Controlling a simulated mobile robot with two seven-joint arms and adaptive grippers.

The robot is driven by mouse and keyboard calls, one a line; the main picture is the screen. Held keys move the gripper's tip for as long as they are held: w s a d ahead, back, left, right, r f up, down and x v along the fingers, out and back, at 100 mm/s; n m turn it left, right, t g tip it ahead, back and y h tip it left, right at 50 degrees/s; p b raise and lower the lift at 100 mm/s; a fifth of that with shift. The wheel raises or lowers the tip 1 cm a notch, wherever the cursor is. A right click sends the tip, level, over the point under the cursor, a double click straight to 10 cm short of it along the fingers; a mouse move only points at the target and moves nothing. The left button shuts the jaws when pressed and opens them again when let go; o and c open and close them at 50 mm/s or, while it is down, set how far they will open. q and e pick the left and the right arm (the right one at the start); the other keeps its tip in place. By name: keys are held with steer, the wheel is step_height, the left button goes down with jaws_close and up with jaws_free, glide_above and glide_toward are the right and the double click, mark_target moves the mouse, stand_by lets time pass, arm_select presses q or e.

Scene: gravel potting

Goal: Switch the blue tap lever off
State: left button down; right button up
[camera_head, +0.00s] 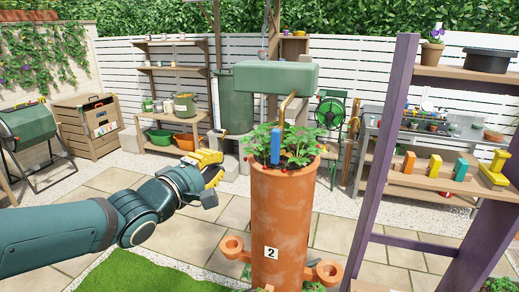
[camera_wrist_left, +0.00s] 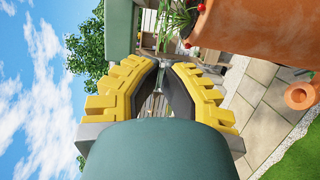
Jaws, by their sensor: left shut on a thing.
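The blue tap lever (camera_head: 276,146) stands about upright over the strawberry plants, just below a brass pipe (camera_head: 288,102) under the green tank (camera_head: 275,77). My left gripper (camera_head: 219,169) is to the left of the lever, apart from it, beside the terracotta planter (camera_head: 285,215). In the left wrist view, the yellow-padded fingers of the left gripper (camera_wrist_left: 162,63) come together at the tips. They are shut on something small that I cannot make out. The lever cannot be made out in that view. My right gripper is not in view.
The planter, marked 2, has small side cups (camera_head: 234,245) and also shows in the left wrist view (camera_wrist_left: 255,35). A purple-framed shelf (camera_head: 380,150) with coloured blocks stands at the right. Paving (camera_head: 190,235) lies open around the planter's left side.

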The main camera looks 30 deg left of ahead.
mark_target(278, 143)
arm_select(q)
steer(key=shift+w, duration=0.1)
steer(key=w+d, duration=0.4)
steer(key=w, duration=0.7)
steer(key=shift+s, duration=0.1)
stand_by(0.4)
